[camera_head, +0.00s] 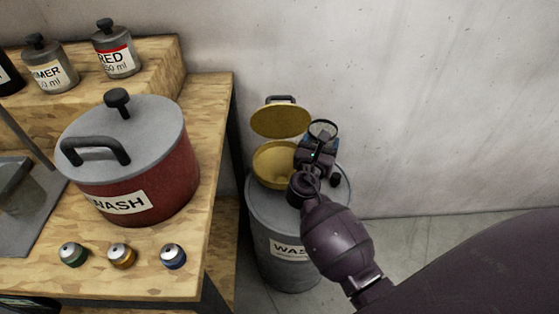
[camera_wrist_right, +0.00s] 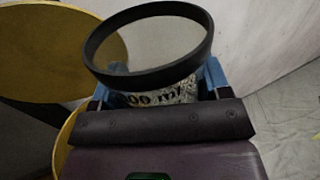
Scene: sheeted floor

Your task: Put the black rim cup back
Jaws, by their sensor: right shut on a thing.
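The black rim cup (camera_wrist_right: 150,45) is a clear cup with a thick black rim and "00 ml" lettering on its side. It shows in the head view (camera_head: 323,130) above the right side of the grey waste drum. My right gripper (camera_head: 314,152) is shut on the cup, with its blue finger pads (camera_wrist_right: 155,85) on both sides of it. The cup looks slightly tilted in the right wrist view. I cannot tell whether it holds liquid. My left gripper is not in view.
The grey drum (camera_head: 272,225) has a yellow funnel (camera_head: 270,163) with its yellow lid (camera_head: 281,121) raised. A wooden bench (camera_head: 205,180) at left bears a red wash pot (camera_head: 150,175), several small coloured-band caps and grey bottles (camera_head: 116,50). A wall stands behind.

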